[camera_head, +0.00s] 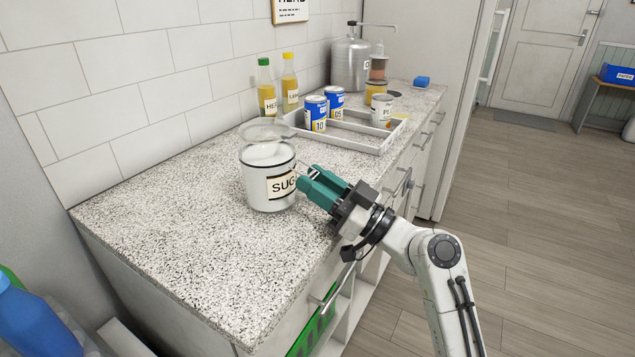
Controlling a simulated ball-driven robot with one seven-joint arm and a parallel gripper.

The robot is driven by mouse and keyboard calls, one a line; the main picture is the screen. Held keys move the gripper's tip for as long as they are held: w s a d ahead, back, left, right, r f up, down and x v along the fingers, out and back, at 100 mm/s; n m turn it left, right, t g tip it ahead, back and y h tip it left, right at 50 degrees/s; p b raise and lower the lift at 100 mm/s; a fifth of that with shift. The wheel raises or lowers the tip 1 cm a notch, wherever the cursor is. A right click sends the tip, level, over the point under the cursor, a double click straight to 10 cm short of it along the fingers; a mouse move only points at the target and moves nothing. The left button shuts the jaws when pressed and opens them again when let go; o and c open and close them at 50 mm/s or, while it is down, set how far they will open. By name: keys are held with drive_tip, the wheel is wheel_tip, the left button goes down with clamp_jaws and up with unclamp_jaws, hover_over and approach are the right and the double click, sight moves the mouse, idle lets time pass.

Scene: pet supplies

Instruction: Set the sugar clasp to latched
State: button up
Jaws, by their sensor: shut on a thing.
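The sugar jar (262,188) stands upright on the speckled counter. My gripper (304,180), with green fingers, reaches in from the right to the jar's front right side, just below the rim. Its fingers are closed on a small part there, apparently the clasp. The fingertips largely hide the clasp, so its position cannot be read.
Behind the jar, a grey tray (350,142) holds several cans. Two bottles (266,92) with green and yellow caps stand by the tiled wall. A metal dispenser (350,64) and a blue sponge (422,82) are farther back. The counter (190,230) in front of the jar is clear.

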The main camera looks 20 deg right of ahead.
drive_tip(key=shift+c, duration=0.9)
drive_tip(key=shift+r, duration=0.1)
drive_tip(key=shift+r+p, duration=0.1)
drive_tip(key=shift+p, duration=0.2)
